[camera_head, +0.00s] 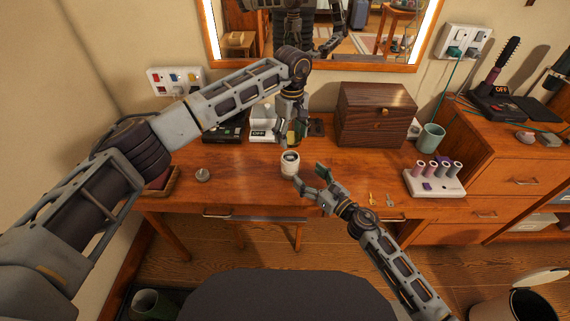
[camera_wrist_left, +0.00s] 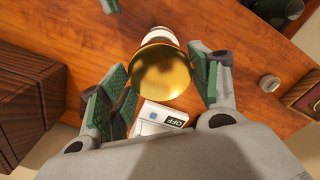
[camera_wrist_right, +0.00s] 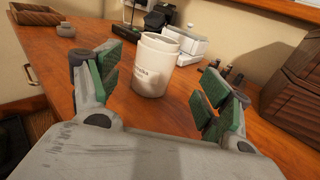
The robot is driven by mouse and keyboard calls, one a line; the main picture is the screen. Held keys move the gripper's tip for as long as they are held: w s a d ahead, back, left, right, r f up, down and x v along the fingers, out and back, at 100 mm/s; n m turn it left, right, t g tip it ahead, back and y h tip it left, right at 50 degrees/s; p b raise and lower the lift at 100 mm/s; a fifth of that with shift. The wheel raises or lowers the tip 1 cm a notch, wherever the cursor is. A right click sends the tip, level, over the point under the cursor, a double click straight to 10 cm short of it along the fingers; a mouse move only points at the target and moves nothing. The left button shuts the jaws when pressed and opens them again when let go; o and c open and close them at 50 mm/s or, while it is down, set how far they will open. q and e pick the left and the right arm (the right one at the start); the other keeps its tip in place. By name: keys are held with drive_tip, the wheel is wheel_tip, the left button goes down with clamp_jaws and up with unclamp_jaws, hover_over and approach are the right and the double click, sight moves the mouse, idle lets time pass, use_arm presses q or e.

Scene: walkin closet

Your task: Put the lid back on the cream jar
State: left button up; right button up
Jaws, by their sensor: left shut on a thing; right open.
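The cream jar (camera_head: 290,166) is a white cylinder standing upright on the wooden dressing table, with its dark opening showing. In the right wrist view the jar (camera_wrist_right: 150,72) stands just beyond the fingers. My left gripper (camera_head: 293,132) is above and behind the jar, shut on the round gold lid (camera_wrist_left: 162,72). In the left wrist view the lid hides most of the jar (camera_wrist_left: 158,31). The lid is apart from the jar in the head view. My right gripper (camera_head: 311,178) is open and empty, low at the jar's front right, its fingers spread toward it.
A dark wooden box (camera_head: 375,117) stands behind to the right. A white device with a marked OFF label (camera_wrist_left: 158,119) is behind the jar. A roller stand (camera_head: 435,182), a mug (camera_head: 430,138) and keys (camera_head: 374,199) are at right. A small round knob-like item (camera_head: 202,175) lies left.

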sight(286, 157)
drive_tip(key=shift+a+f, duration=0.1)
drive_tip(key=shift+a, duration=0.1)
use_arm(q)
drive_tip(key=shift+r, duration=0.1)
use_arm(e)
drive_tip(key=shift+w+a, duration=0.1)
drive_tip(key=shift+w, duration=0.05)
drive_tip(key=shift+x, duration=5.75)
drive_tip(key=shift+a, duration=0.1)
drive_tip(key=c, duration=1.4)
use_arm(q)
drive_tip(key=shift+f, duration=2.5)
drive_tip(key=shift+f, duration=0.1)
